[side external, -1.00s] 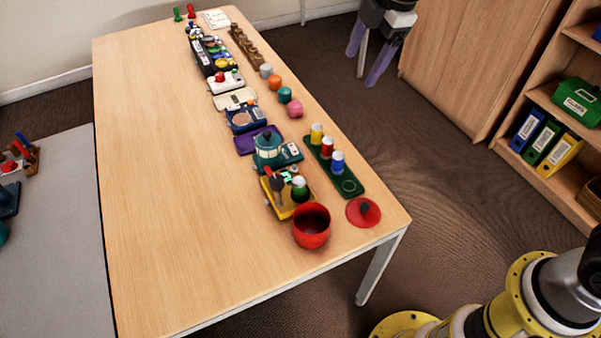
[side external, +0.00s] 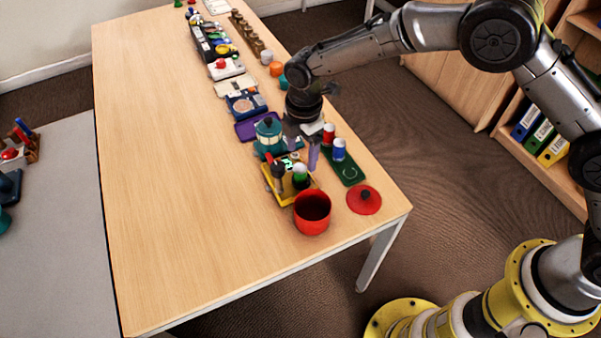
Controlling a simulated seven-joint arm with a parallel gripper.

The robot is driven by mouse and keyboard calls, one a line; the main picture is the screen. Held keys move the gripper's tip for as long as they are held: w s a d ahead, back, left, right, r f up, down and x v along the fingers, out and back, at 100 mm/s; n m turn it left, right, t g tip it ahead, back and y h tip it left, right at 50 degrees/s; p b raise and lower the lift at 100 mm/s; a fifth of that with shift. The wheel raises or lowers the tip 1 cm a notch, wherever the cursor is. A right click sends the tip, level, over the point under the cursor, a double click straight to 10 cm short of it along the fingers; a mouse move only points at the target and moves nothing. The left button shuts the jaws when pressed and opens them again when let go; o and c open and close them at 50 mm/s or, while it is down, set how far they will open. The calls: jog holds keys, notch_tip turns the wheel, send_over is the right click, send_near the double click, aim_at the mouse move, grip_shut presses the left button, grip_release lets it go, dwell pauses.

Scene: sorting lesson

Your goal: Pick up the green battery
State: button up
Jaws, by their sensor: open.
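The green battery (side external: 300,181), a short cylinder with a white top, stands in the yellow tray (side external: 281,199) near the table's front corner. A dark tool with a red part (side external: 277,174) is beside it on the left. My gripper (side external: 301,158) points down with its fingers apart, just behind and above the battery in the picture. It holds nothing that I can see. Whether a finger touches the battery I cannot tell. A green holder (side external: 353,181) to the right carries a red battery (side external: 329,134) and a blue battery (side external: 339,150), with one empty round spot.
A red pot (side external: 312,214) stands close in front of the yellow tray, and its red lid (side external: 364,200) lies to the right. A teal lantern-like object (side external: 269,135) stands just left of my gripper. The left of the wooden table (side external: 180,200) is clear.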

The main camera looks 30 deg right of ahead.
aim_at(301, 167)
jog(key=shift+s+a+f, duration=0.1)
jog(key=shift+f, duration=1.5)
jog(key=shift+s+a+f, duration=0.1)
jog(key=shift+f, duration=1.45)
jog(key=shift+w, duration=0.1)
grip_shut()
